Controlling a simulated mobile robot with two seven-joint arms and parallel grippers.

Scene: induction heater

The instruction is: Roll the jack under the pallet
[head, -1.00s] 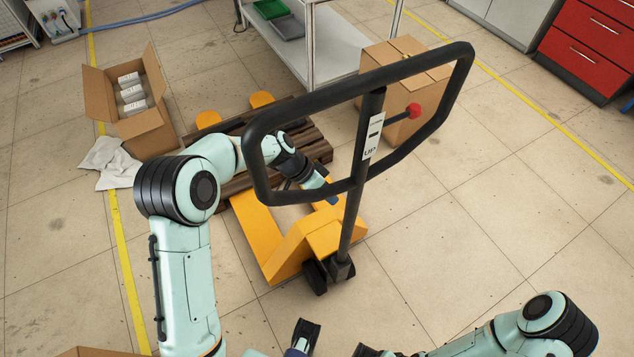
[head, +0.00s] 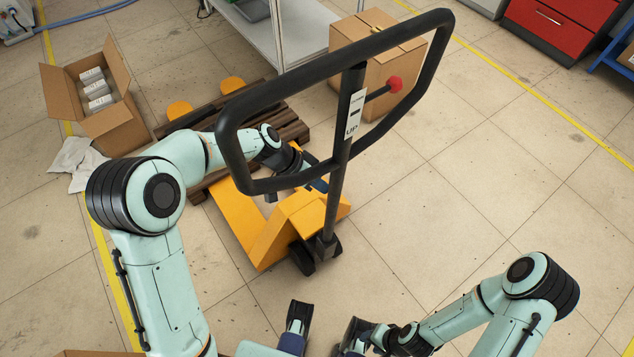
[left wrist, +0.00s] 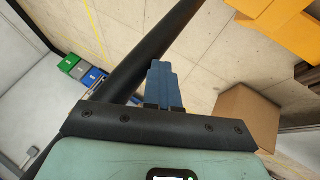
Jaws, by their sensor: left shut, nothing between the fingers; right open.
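The yellow-orange pallet jack (head: 258,225) stands in the middle of the head view. Its black loop handle (head: 240,88) and pole rise toward me. The dark wooden pallet (head: 290,120) lies across its forks; rounded fork tips (head: 232,85) show beyond the pallet's far side. My left arm covers part of the pallet. My left gripper (head: 319,186) is shut and empty beside the pole, partly hidden by the handle. In the left wrist view its blue fingers (left wrist: 163,85) are together by a black bar; contact is unclear. My right gripper (head: 325,325) is open near the bottom edge, apart from the jack.
A closed carton (head: 392,75) stands just right of the pallet. An open carton (head: 104,120) and white cloth (head: 75,162) lie at left. A shelf table (head: 310,55) stands behind. Red drawers (head: 562,28) are top right. The floor at right is clear.

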